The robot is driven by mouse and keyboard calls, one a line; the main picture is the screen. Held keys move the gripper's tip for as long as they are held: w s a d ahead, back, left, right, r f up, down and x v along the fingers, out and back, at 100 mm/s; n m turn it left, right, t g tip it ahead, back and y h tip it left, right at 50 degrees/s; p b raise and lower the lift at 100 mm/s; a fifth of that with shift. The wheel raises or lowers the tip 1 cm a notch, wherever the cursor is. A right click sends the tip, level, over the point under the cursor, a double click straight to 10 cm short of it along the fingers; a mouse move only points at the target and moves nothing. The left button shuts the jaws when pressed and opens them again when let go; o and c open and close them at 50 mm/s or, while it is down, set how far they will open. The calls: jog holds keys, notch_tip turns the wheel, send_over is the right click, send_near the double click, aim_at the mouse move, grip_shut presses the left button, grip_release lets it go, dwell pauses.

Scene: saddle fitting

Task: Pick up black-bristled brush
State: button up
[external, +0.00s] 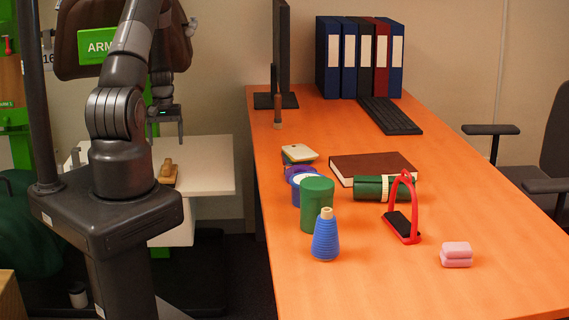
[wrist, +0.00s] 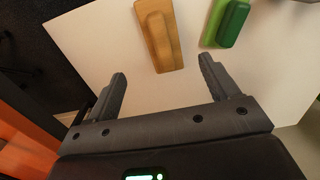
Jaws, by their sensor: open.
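My gripper (external: 167,125) is open and empty above the white side table (external: 212,165). In the wrist view its two fingers (wrist: 162,72) are spread wide over the bare white top. A tan wooden piece with a raised grip (wrist: 157,35) lies just beyond the fingertips, between their lines; it also shows in the external view (external: 167,170). It looks like a brush back, but no bristles show, so I cannot tell their colour. A green piece with a darker green raised block (wrist: 233,25) lies to its right in the wrist view, partly cut off by the frame.
The orange desk (external: 360,285) to the right holds a green canister (external: 316,205), a blue ribbed bottle (external: 325,238), a red stirrup-like frame with black pad (external: 404,226), pink blocks (external: 456,255), a brown book (external: 370,167) and binders (external: 358,58). A dark gap separates desk and side table.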

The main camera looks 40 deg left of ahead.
aim_at(175, 163)
jog(key=shift+a+f, duration=0.3)
jog(key=shift+f, duration=0.5)
notch_tip(175, 163, down, 10)
jog(key=shift+f, duration=0.2)
jog(key=c, duration=1.1)
jog(key=shift+c, duration=0.2)
